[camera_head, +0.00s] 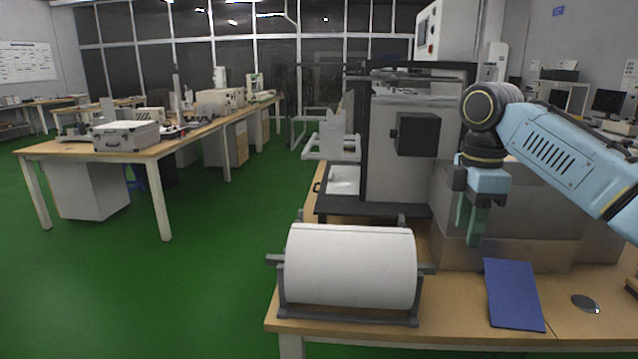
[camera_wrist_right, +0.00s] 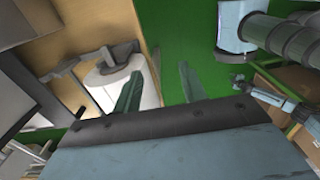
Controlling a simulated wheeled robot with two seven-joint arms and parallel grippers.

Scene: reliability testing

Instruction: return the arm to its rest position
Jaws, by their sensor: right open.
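My right arm (camera_head: 570,155) comes in from the right in the head view, light blue with a dark wrist joint. My right gripper (camera_head: 472,238) points down above the table, in front of a grey box-like machine part, with nothing between its fingers. In the right wrist view the two greenish fingers of this gripper (camera_wrist_right: 158,92) stand apart, with the white roll and green floor beyond them. My left gripper is not seen in the head view.
A white roll (camera_head: 350,265) lies in a dark stand at the wooden table's (camera_head: 450,335) front left. A blue pad (camera_head: 513,294) and a small dark disc (camera_head: 585,303) lie to its right. A machine (camera_head: 400,150) stands behind. Green floor (camera_head: 190,300) is clear at left.

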